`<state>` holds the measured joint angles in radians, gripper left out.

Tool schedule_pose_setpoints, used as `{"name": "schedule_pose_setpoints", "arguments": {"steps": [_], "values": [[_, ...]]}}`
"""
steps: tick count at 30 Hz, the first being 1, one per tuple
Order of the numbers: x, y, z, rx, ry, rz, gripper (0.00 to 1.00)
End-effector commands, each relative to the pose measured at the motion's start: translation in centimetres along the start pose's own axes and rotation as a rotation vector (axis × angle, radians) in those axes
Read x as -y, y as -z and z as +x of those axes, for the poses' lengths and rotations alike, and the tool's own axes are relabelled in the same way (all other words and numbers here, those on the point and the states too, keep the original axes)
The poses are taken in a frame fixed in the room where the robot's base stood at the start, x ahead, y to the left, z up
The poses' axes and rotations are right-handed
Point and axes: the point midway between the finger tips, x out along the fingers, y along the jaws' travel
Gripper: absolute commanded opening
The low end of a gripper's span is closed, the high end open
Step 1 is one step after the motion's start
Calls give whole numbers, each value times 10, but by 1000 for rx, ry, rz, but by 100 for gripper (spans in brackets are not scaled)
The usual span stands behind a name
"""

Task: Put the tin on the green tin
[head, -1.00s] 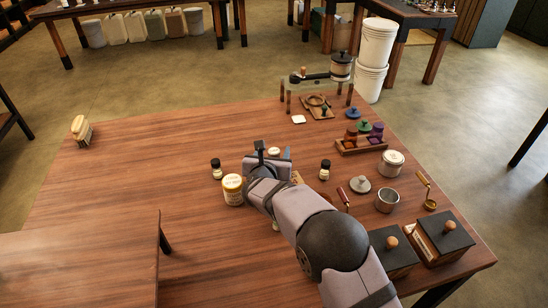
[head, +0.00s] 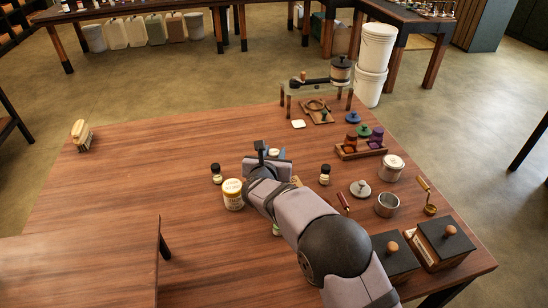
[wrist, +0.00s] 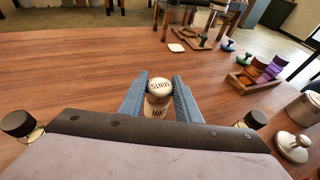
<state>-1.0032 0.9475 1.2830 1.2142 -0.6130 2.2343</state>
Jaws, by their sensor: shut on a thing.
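A small cream tin (wrist: 158,98) marked with MINT lettering is between the two blue fingers of my gripper (wrist: 160,97) in the wrist view. The fingers are shut on its sides, and it looks upright. In the head view my gripper (head: 270,156) points away over the middle of the table, and only a bit of the tin's pale top shows. A pale greenish thing (head: 276,229), perhaps the green tin, shows below my forearm. My arm hides most of it, so its shape and any top are unclear.
A white tub with a yellow label (head: 233,195) stands close left of my wrist. Dark-capped jars (head: 216,174) (head: 325,175) stand on either side. A wooden rack (head: 362,149), a lidded canister (head: 392,168) and a metal cup (head: 387,205) stand right.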

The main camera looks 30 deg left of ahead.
Motion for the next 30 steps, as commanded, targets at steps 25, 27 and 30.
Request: {"name": "schedule_pose_setpoints", "arguments": {"steps": [25,27,30], "values": [[0,-83,-30,1,-1,0,4],[0,-85,-31,2,-1,0,4],[0,-94,-34,3,0,2,4]]}}
